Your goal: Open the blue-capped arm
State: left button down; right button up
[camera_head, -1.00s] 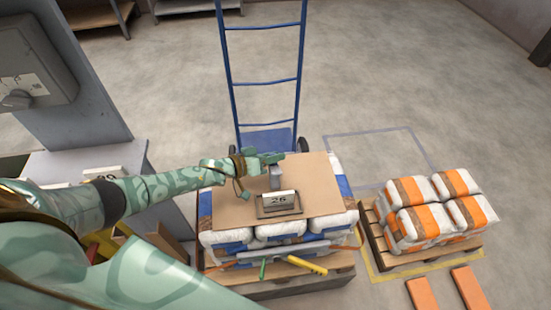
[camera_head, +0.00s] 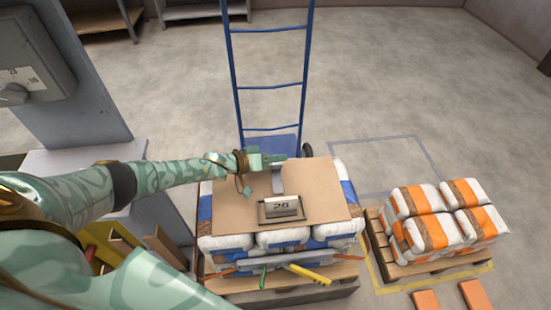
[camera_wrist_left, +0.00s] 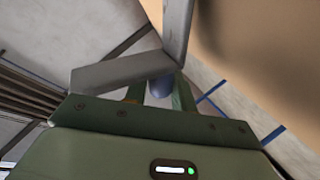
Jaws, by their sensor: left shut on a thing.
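My left gripper (camera_head: 266,160) reaches over the far part of the tan board on the bag stack. In the left wrist view it is closed around a small blue cap (camera_wrist_left: 160,89), which shows between its fingers. A grey metal bar (camera_wrist_left: 115,74) lies just beyond the fingers and meets an upright grey plate (camera_wrist_left: 175,25). In the head view a grey metal piece (camera_head: 278,181) stands on the board beside the fingertips; the cap is hidden there. How far the arm is swung is unclear. My right gripper is in neither view.
Yellow (camera_head: 310,274) and green (camera_head: 263,279) handles stick out at the stack's front. A blue hand truck (camera_head: 268,86) stands behind. Orange-banded bags (camera_head: 430,231) sit on a pallet at right.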

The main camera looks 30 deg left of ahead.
pick_arm(q)
jog(key=shift+s+a+f, duration=0.1)
jog(key=shift+f, duration=0.15)
jog(key=c, duration=1.3)
grip_release()
jog(key=shift+o, duration=0.2)
jog(key=shift+r, duration=0.1)
